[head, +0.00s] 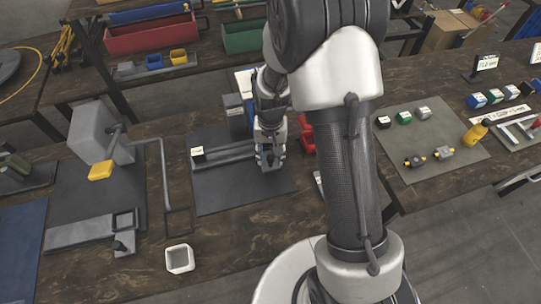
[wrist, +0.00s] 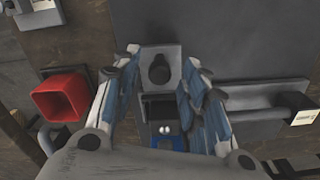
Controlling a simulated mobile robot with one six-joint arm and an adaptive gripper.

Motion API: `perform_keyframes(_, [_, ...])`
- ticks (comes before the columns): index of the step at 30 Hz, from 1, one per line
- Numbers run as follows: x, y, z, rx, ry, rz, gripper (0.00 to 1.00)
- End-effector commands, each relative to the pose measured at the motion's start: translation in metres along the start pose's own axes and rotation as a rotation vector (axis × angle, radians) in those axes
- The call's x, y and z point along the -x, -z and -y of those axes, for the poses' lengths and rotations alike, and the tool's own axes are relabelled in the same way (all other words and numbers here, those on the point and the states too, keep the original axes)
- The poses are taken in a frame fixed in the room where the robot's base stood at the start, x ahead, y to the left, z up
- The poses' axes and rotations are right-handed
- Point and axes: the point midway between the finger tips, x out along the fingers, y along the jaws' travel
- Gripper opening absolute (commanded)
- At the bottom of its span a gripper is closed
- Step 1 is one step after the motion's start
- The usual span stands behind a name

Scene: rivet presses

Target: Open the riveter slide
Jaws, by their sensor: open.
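The riveter's slide rails (head: 232,153) lie on a dark mat in the middle of the bench in the head view. A small block with a white label (head: 198,154) sits at their left end. In the wrist view the rails (wrist: 262,96) run to the right, with the labelled block (wrist: 302,118) at the far end. A grey plate with a dark round knob (wrist: 160,70) lies between the fingers of my gripper (wrist: 161,58). My gripper is open, one finger on each side of the plate; contact is unclear. In the head view my gripper (head: 268,165) hides the plate.
A red open box (wrist: 60,97) stands left of my gripper in the wrist view. A grey press (head: 98,133) with a yellow part stands at the left in the head view. A white cup (head: 180,259) stands near the front edge. The mat's front (head: 240,195) is clear.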

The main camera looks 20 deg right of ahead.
Motion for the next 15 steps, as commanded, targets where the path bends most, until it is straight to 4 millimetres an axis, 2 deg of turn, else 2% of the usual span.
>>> perform_keyframes(9, [-0.0026, 0.0001, 0.0000, 0.000, 0.000, 0.000, 0.41])
perform_keyframes(15, [-0.0024, 0.0001, 0.0000, 0.000, 0.000, 0.000, 0.27])
